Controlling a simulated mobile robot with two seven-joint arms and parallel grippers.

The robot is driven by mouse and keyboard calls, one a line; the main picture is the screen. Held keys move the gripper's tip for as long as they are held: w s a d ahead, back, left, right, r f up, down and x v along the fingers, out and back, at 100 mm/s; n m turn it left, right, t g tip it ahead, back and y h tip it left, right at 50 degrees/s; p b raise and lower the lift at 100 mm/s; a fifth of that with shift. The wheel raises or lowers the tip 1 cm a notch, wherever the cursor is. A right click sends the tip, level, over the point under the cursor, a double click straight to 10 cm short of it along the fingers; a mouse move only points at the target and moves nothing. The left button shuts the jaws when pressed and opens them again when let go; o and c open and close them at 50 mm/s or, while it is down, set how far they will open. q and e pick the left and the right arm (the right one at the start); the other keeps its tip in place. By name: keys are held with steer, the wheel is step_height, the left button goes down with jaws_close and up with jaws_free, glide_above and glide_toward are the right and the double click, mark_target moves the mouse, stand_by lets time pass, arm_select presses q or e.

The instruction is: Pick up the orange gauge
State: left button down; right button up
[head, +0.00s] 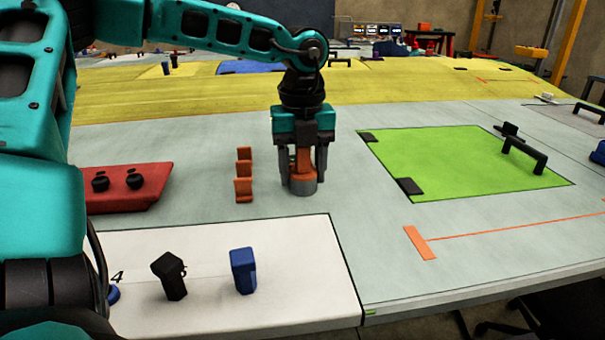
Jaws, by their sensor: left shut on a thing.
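The orange gauge (303,167) is upright between the fingers of my left gripper (302,180). The gripper points straight down and is shut on the gauge's orange upper part. A grey round base (303,187) shows under it, at or just above the grey-green surface; I cannot tell whether it touches. The fingers hide the gauge's sides. My right gripper is not in view.
A red block (130,187) with black knobs lies further left. A black piece (170,275) and a blue piece (244,270) stand on the white panel (300,290). A green panel (450,160) with a black handle lies right.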

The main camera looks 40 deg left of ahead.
arm_select(q)
step_height(320, 180, up, 20)
steer(key=p, duration=0.1)
stand_by(0.5)
stand_by(0.6)
